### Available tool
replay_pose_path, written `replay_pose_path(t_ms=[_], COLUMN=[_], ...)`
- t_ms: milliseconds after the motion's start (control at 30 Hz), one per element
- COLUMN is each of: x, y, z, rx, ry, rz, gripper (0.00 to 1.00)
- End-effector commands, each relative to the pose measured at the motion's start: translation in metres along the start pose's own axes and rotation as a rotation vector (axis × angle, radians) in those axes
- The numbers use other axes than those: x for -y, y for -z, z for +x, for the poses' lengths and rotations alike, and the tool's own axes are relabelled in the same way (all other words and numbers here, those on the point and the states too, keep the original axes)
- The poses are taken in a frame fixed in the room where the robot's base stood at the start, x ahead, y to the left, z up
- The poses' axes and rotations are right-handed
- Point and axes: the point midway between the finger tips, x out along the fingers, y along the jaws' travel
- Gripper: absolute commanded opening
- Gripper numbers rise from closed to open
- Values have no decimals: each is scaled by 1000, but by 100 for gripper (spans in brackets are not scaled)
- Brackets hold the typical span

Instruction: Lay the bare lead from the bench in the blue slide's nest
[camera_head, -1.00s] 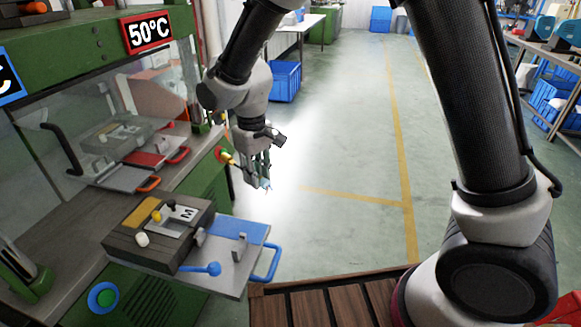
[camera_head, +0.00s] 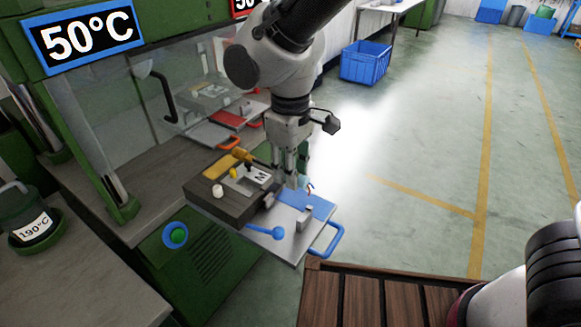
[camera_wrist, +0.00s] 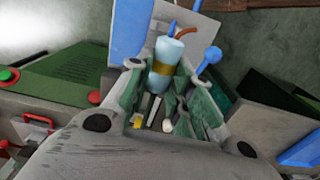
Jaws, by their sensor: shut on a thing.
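My gripper (camera_head: 297,178) is shut on the bare lead (camera_wrist: 170,60), a pale blue cylinder with a gold band and blue and brown wire ends. The wrist view shows the lead between the green finger pads. In the head view the fingers are above the blue slide (camera_head: 292,243), near its blue panel (camera_head: 315,204), and only a bit of the lead shows. The slide is a grey plate with a blue loop handle, pulled out from the press at the front. I cannot tell the gap between lead and plate, and the nest is hard to make out.
A dark block with an M-marked plate (camera_head: 256,178) and knobs stands behind the slide. A blue ball-ended lever (camera_head: 277,232) and an upright grey block (camera_head: 304,219) are on the slide. A red-handled slide (camera_head: 211,137) lies farther back. Open floor is to the right.

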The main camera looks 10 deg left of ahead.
Motion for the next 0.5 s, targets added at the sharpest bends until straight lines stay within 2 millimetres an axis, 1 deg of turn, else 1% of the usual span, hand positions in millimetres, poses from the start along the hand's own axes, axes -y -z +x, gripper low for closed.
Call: replay_pose_path(t_ms=[167,500], x=[0,0], y=[-1,-1], z=[5,29], rx=[1,2], ry=[0,0], rz=[1,1], gripper=[0,0])
